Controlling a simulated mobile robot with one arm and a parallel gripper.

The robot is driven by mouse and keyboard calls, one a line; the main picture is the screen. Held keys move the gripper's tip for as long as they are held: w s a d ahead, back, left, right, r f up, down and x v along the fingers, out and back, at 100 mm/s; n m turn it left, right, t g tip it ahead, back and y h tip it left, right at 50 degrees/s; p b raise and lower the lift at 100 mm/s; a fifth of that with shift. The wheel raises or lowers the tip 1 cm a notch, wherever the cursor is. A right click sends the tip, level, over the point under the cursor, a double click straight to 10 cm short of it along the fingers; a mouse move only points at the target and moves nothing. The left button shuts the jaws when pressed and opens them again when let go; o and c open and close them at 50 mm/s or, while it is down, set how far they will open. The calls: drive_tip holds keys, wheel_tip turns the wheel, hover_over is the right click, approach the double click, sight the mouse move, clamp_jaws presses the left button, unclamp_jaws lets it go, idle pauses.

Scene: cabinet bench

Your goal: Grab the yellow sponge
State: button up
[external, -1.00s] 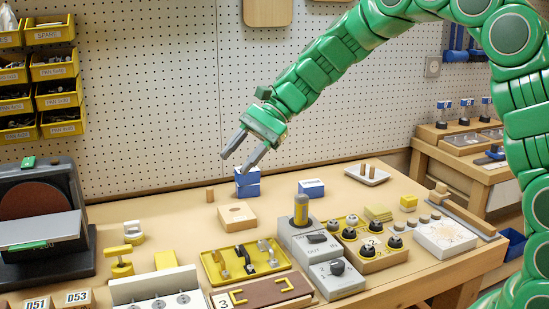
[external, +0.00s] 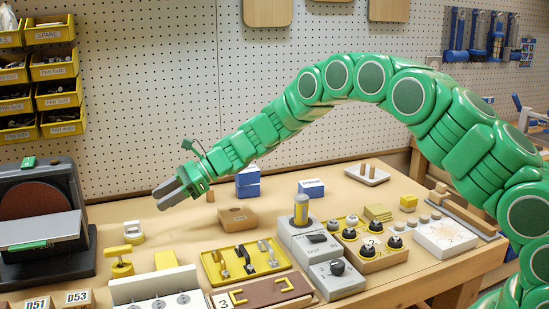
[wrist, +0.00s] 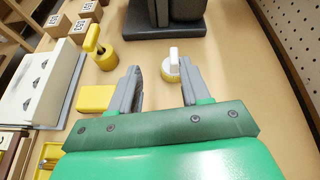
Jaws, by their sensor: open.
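A plain yellow block (external: 166,260), which looks like the sponge, lies on the bench behind a white panel with knobs. It also shows in the wrist view (wrist: 96,99), left of my gripper's left finger. A smaller yellow block (external: 408,202) sits at the right of the bench, so I cannot be sure which one is the sponge. My gripper (external: 160,197) is in the air over the left half of the bench, above and behind the nearer block.
A yellow-and-white round item (external: 133,232) and a yellow handled tool (external: 121,262) stand left of the nearer block. A dark sander (external: 45,220) is at far left. A yellow tool tray (external: 215,275) lies to the right.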

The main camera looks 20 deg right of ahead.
drive_tip(key=m, duration=0.2)
approach(131, 222)
drive_tip(key=shift+a+f+t, duration=0.3)
drive_tip(key=shift+a+f, duration=0.55)
drive_tip(key=shift+a, duration=0.15)
drive_tip(key=shift+x, duration=3.85)
drive_tip(key=shift+s, duration=0.15)
drive_tip(key=shift+c, duration=0.3)
clamp_jaws()
